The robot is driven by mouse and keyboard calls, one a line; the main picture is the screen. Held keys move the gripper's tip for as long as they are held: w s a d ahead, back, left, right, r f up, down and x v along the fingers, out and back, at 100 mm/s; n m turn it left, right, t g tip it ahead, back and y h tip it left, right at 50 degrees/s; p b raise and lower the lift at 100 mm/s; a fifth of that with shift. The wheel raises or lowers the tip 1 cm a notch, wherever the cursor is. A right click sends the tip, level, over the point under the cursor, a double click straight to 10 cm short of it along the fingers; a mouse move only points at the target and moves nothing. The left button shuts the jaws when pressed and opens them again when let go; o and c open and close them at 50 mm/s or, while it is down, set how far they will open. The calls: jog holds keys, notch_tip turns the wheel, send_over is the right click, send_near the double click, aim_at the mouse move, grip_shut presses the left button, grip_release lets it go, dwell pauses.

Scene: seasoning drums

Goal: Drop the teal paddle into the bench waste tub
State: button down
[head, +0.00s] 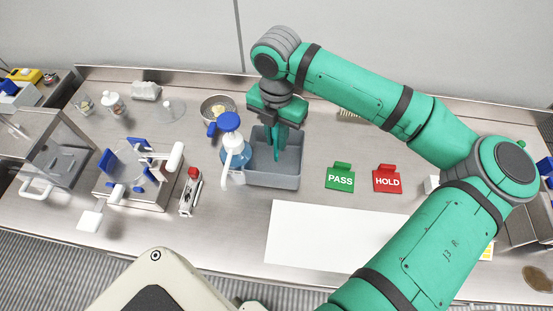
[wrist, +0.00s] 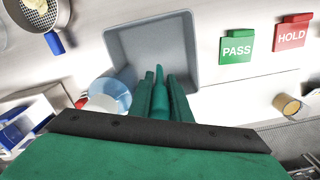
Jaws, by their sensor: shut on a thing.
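The bench waste tub (head: 289,177) is an open grey bin near the middle of the bench. It also shows in the wrist view (wrist: 195,60), where its floor looks empty. My gripper (head: 281,128) points down over the tub's back part. In the wrist view my gripper (wrist: 166,97) is shut on the teal paddle (wrist: 159,76), whose narrow tip sticks out between the fingers over the tub. In the head view the teal paddle (head: 277,150) hangs down at the tub opening. I cannot tell whether its lower end is below the rim.
A blue-capped wash bottle (head: 236,150) stands close against the tub's left side. A sieve with yellowish contents (head: 217,106) lies behind it. Green PASS (head: 340,178) and red HOLD (head: 387,179) signs stand to the right. A white sheet (head: 325,235) covers the front bench.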

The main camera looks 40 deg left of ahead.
jog(key=shift+w+d+f, duration=0.1)
jog(key=shift+d+f, duration=0.1)
jog(key=shift+f, duration=0.05)
jog(key=c, duration=1.6)
grip_release()
jog(key=shift+w, duration=0.15)
jog(key=shift+o, duration=0.2)
notch_tip(320, 180, up, 9)
jog(key=shift+r, duration=0.95)
